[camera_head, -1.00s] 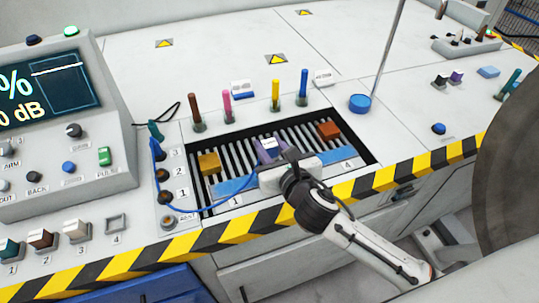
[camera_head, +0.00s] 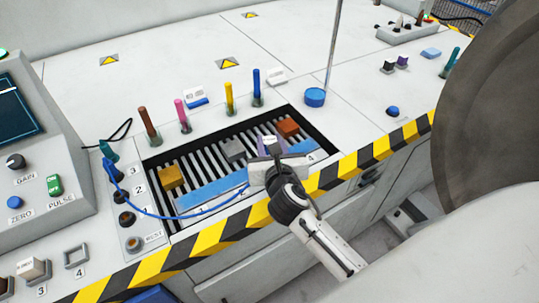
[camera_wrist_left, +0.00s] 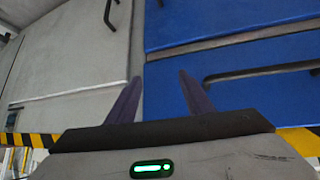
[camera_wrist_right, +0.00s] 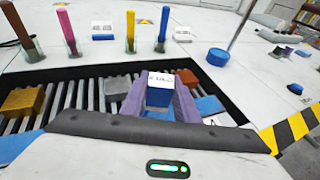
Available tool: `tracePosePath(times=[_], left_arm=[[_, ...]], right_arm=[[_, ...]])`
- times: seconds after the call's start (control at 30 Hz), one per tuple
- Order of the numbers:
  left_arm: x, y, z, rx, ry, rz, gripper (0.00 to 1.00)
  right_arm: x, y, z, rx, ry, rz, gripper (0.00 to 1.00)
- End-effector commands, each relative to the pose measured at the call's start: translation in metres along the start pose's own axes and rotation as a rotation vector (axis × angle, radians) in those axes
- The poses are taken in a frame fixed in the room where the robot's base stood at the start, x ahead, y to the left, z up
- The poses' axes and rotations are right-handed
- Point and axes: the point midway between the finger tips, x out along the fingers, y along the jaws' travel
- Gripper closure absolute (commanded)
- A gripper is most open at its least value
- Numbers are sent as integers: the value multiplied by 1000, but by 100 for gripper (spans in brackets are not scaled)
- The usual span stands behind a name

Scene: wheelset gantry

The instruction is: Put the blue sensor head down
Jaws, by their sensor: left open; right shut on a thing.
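My right gripper (camera_head: 269,150) is shut on the blue sensor head (camera_wrist_right: 159,90), a small block with a white labelled top and a blue side. In the head view it is over the right part of the roller tray (camera_head: 300,112), in front of the orange-brown block (camera_head: 287,127). Whether the head touches the rollers cannot be told. A blue cable (camera_head: 178,217) runs from the left sockets towards my right gripper. My left gripper (camera_wrist_left: 160,95) is open and empty, facing grey and blue cabinet fronts; it is not in the head view.
A yellow block (camera_head: 172,176) and a grey block (camera_head: 233,148) lie in the tray. A blue strip (camera_head: 213,188) runs along its front. Several coloured pegs (camera_head: 229,98) stand behind it. A blue round base with a rod (camera_head: 315,97) stands behind right.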

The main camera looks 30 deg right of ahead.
Motion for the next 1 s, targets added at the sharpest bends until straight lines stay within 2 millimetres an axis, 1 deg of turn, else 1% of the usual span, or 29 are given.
tracePosePath(times=[0.23,0.3,0.5,0.63,0.67,0.73,0.77,1.0], left_arm=[[10,-1,9,0,1,0,53],[10,-1,9,0,1,0,53],[9,-1,8,0,2,0,53],[10,-1,9,0,2,0,53],[10,-1,8,0,2,0,53],[10,-1,8,0,2,0,53],[10,-1,8,0,1,0,53],[10,-1,8,0,1,0,53]], right_arm=[[10,0,-33,0,3,0,100],[10,0,-35,0,1,1,100],[10,0,-34,0,-1,1,100],[11,0,-37,-2,0,1,100],[11,0,-37,-1,1,1,69],[11,0,-37,-1,1,1,57],[11,0,-37,-1,1,1,53],[11,0,-37,0,1,1,53]])
